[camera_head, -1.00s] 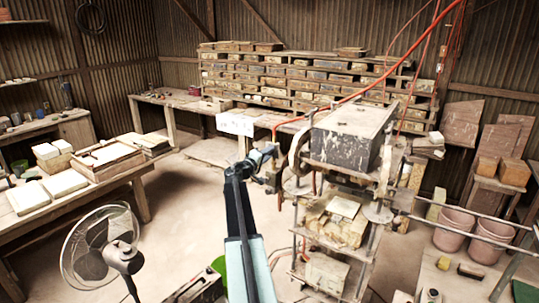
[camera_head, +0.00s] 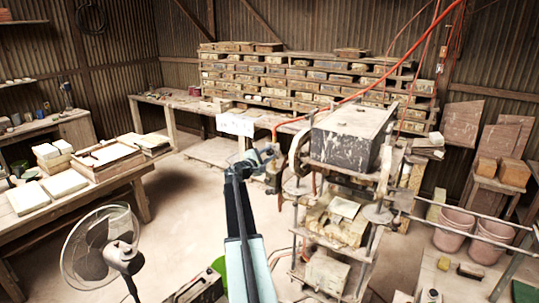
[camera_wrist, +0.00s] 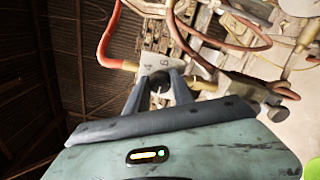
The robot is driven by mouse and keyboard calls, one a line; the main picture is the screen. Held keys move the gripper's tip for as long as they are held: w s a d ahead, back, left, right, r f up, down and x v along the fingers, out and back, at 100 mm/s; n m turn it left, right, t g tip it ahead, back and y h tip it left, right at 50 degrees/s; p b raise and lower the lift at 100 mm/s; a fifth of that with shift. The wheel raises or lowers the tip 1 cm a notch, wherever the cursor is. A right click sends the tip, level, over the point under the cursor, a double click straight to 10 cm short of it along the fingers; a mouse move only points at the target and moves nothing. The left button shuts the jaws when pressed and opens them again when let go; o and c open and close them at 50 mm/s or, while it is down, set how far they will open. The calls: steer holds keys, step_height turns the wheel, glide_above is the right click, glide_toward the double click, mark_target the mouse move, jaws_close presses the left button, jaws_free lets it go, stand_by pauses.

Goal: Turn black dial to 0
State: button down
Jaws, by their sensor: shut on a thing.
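In the wrist view, my gripper (camera_wrist: 160,91) is shut on the small black dial (camera_wrist: 160,80), with one finger on each side. The dial sits in front of a pale plate (camera_wrist: 150,62) with the numbers 4 and 6 on it. The fingers hide much of the dial, and I cannot read its setting. In the head view, my gripper (camera_head: 268,155) is at the left side of the tile press (camera_head: 345,140). The dial is too small and covered to make out there.
A red hose (camera_head: 350,97) runs to the press near my gripper; hoses and brass fittings also crowd the wrist view. A fan (camera_head: 103,250) stands at the lower left. A workbench (camera_head: 140,205) is at the left. Open floor lies between bench and press.

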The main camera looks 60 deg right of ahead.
steer(key=shift+a+n, duration=0.1)
steer(key=shift+n, duration=0.2)
stand_by(0.4)
steer(key=c, duration=1.1)
jaws_free()
steer(key=shift+w+f, duration=0.1)
steer(key=a, duration=0.7)
steer(key=shift+a, duration=0.35)
